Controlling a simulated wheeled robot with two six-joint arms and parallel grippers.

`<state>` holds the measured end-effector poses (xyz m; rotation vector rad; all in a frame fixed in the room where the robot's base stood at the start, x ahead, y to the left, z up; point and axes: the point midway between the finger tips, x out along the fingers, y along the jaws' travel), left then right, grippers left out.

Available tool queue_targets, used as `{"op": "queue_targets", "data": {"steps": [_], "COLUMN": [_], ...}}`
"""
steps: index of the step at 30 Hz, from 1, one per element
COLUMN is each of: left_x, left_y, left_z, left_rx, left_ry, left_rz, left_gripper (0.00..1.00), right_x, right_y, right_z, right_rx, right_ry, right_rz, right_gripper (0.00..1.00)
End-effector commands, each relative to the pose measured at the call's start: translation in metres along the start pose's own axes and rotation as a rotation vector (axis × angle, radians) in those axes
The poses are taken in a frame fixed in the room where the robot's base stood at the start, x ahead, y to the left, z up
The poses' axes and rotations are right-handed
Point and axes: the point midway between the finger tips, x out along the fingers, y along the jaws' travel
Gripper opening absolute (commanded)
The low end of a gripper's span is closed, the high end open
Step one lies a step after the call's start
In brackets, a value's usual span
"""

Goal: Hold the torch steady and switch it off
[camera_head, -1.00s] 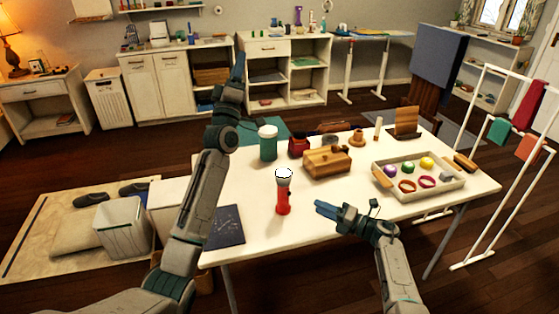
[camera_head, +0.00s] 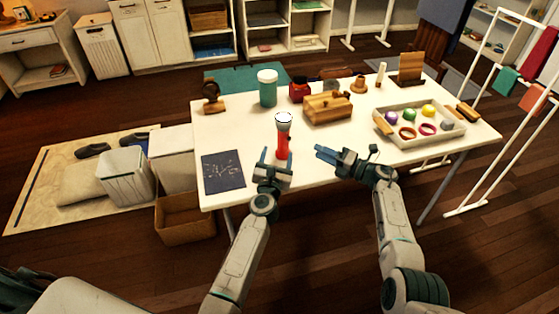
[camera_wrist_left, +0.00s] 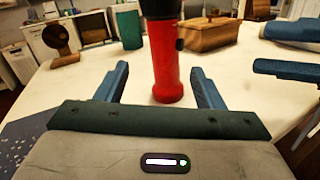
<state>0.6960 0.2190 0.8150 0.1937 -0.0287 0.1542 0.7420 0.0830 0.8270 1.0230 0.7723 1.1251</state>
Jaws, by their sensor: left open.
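My left gripper (camera_head: 275,163) is open at the torch's near side. In the wrist view its fingers (camera_wrist_left: 158,88) point at the torch's lower body, one to each side, with the torch at or just beyond the tips. My right gripper (camera_head: 333,153) is to the right of the torch, apart from it; its finger gap is unclear.
A wooden box (camera_head: 328,108), a teal jar (camera_head: 267,90) and a red object (camera_head: 299,90) stand behind the torch. A tray (camera_head: 434,137) of coloured items is at the right. A dark blue sheet (camera_head: 223,172) lies at the left front.

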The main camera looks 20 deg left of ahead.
Motion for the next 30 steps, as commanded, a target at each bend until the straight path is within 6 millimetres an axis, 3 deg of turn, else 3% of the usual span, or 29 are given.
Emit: {"op": "queue_targets", "data": {"steps": [3,8,21,30], "left_x": [-0.003,0.003,0.077,0.103], "left_y": [-0.008,-0.011,-0.009,-0.010], "left_z": [-0.007,-0.011,-0.013,-0.015], "left_rx": [-0.133,-0.193,-0.188,-0.189], "left_ry": [0.033,0.046,0.046,0.046], "left_rz": [0.011,0.017,0.018,0.017], "left_gripper": [0.62,0.62,0.62,0.62], "right_x": [0.000,0.000,0.000,0.000], "right_y": [0.000,0.000,0.000,0.000], "right_z": [0.000,0.000,0.000,0.000], "right_rx": [0.000,0.000,0.000,0.000], "right_ry": [0.000,0.000,0.000,0.000], "right_rz": [0.000,0.000,0.000,0.000], "right_gripper": [0.36,0.36,0.36,0.36]}}
